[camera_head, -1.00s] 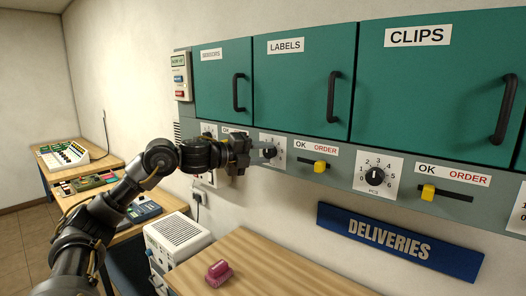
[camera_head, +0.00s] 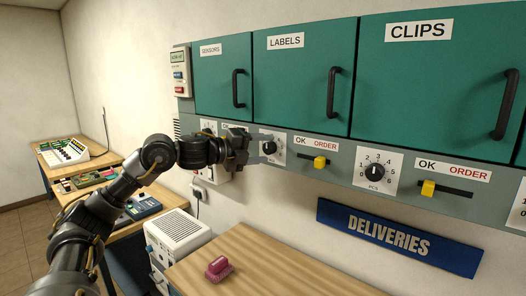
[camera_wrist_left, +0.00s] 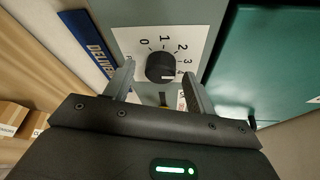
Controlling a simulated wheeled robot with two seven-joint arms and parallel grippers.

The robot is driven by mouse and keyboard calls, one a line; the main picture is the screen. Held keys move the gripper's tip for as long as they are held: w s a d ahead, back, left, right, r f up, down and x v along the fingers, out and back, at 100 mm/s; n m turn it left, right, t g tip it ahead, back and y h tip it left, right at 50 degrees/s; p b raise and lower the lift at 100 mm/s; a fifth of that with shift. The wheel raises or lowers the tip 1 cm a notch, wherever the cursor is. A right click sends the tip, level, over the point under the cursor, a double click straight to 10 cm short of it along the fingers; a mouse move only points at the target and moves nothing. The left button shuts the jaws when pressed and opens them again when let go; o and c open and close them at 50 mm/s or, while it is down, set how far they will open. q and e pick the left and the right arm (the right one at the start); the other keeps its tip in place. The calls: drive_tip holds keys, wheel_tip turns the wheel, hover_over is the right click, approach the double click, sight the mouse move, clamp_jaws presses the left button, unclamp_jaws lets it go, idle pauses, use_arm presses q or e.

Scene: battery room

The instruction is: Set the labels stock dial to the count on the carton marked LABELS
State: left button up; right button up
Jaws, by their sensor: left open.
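The labels stock dial (camera_head: 269,147) is a black knob on a white numbered plate below the green LABELS door (camera_head: 303,80). My left gripper (camera_head: 262,151) is open in front of this plate and partly hides it. In the left wrist view the dial knob (camera_wrist_left: 160,68) lies between the two open fingers, with a gap showing on each side. Its white pointer mark is at the lower right of the knob, near the 4; the exact setting is hard to tell. My right gripper is out of view.
A yellow slider (camera_head: 320,161) is right of the dial, and the CLIPS dial (camera_head: 374,173) is farther right. A blue DELIVERIES sign (camera_head: 388,245) hangs below. A wooden table (camera_head: 265,270) holds a pink object (camera_head: 219,268). A white unit (camera_head: 177,235) stands at its left.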

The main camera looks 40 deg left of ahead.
use_arm(q)
drive_tip(key=b+v, duration=0.8)
drive_tip(key=v, duration=0.2)
drive_tip(key=shift+s, duration=0.2)
drive_tip(key=shift+w+f, duration=0.1)
